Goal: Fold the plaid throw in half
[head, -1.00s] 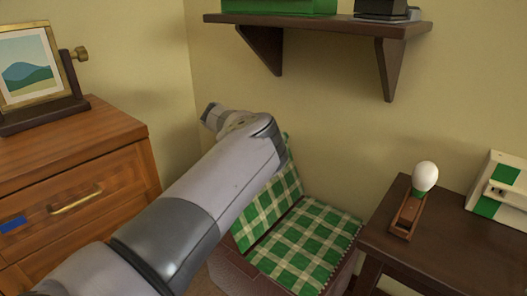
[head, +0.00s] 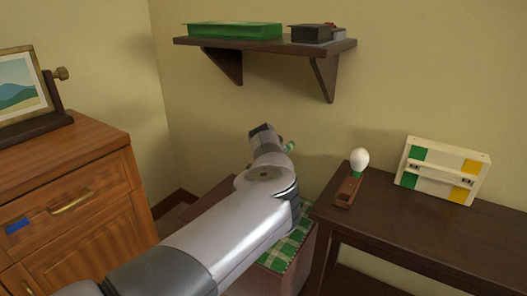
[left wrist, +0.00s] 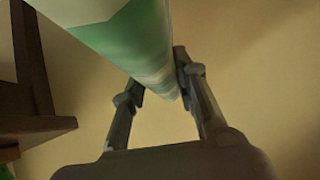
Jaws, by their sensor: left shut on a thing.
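The green and white plaid throw (head: 288,251) lies on a dark box-like piece of furniture, mostly hidden behind my left arm in the head view. In the left wrist view, a green and white length of the throw (left wrist: 125,38) runs between the fingers of my left gripper (left wrist: 162,88), which is shut on it. In the head view the fingers are hidden behind my wrist; a small green bit shows beside it, too small to tell what it is. My right gripper is in neither view.
A dark side table (head: 425,225) stands at right, holding a lamp-like bulb on a wooden stand (head: 348,187) and a white case with green and yellow patches (head: 442,170). A wall shelf (head: 265,45) hangs above my wrist. A wooden dresser (head: 75,190) stands at left.

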